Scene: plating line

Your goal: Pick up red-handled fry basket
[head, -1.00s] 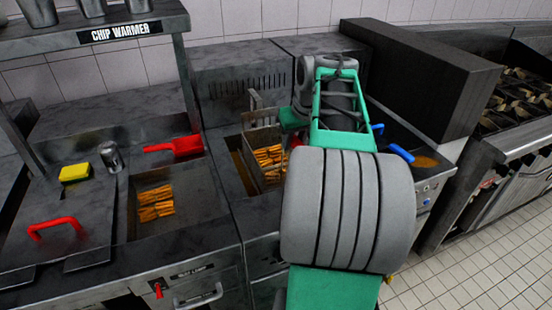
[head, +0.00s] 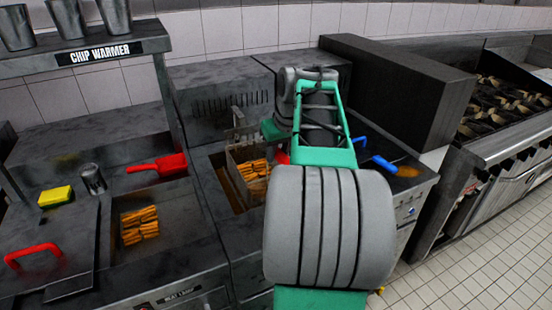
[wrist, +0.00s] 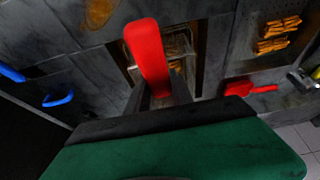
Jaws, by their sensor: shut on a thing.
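The red-handled fry basket (head: 246,158) is a wire basket holding fries, over the open fryer well in the middle of the head view. Only a little of its red handle (head: 282,157) shows there, beside my arm. In the wrist view the red handle (wrist: 148,58) rises large in front of the basket (wrist: 180,50). My gripper (wrist: 163,99) is shut on the handle; its fingertips are partly hidden by the green hand. In the head view my arm hides the grip.
Left of the well are a fry tray (head: 167,242), a red scoop (head: 158,165), a yellow sponge (head: 56,196) and a metal shaker (head: 92,179). Blue handles (head: 384,165) are at the right. A dark box-shaped unit (head: 400,95) stands behind my arm.

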